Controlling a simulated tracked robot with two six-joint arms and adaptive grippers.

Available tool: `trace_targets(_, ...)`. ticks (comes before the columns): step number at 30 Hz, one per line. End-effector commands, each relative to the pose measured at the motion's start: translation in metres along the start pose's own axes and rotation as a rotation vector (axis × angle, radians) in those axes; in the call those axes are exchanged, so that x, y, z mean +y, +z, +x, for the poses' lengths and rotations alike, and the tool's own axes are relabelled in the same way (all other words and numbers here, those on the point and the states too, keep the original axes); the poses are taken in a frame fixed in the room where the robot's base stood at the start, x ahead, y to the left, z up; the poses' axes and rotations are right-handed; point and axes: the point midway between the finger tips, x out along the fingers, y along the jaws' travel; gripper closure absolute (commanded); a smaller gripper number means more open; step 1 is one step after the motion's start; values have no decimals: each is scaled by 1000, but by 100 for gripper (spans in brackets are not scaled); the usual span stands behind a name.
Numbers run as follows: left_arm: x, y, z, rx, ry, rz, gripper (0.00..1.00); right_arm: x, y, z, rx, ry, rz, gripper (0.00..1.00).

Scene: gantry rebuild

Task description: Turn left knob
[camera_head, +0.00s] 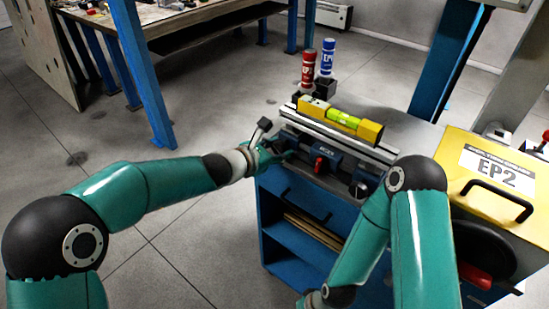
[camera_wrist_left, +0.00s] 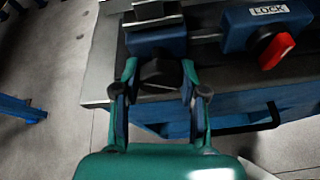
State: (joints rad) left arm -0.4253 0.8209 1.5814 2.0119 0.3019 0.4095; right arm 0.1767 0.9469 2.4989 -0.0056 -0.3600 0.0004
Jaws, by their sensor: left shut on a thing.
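The left knob (camera_wrist_left: 160,74) is black and sits at the front of a blue block on the workbench rail. My left gripper (camera_head: 275,153) is at the left end of that rail. In the left wrist view my left gripper (camera_wrist_left: 159,84) has one finger on each side of the knob and is shut on it. In the head view the gripper hides most of the knob.
A red lock knob (camera_head: 319,164) stands right of the left knob, with a black right knob (camera_head: 359,189) beyond. A yellow level (camera_head: 343,118) lies on the rail. Red (camera_head: 308,69) and blue (camera_head: 327,58) bottles stand behind. A yellow EP2 box (camera_head: 493,185) is at right.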

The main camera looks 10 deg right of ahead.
Motion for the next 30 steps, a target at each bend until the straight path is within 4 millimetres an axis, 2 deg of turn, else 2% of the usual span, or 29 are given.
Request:
trace_targets(8, -2, 0, 0, 3, -3, 0, 93, 0, 0, -1, 1, 0, 0, 77)
trace_targets(9, -2, 0, 0, 3, -3, 0, 51, 0, 0, -1, 1, 0, 0, 77)
trace_targets(12, -1, 0, 0, 2, -2, -1, 35, 0, 0, -1, 1, 0, 0, 77)
trace_targets(13, -1, 0, 0, 2, -2, -1, 32, 0, 0, -1, 1, 0, 0, 77)
trace_targets(23, 0, 0, -2, 2, 0, -1, 32, 0, 0, -1, 1, 0, 0, 77)
trace_targets(26, 0, 0, -9, 1, 1, -1, 32, 0, 0, -1, 1, 0, 0, 77)
trace_targets(30, 0, 0, -28, 2, 1, -3, 32, 0, 0, -1, 0, 0, 0, 77)
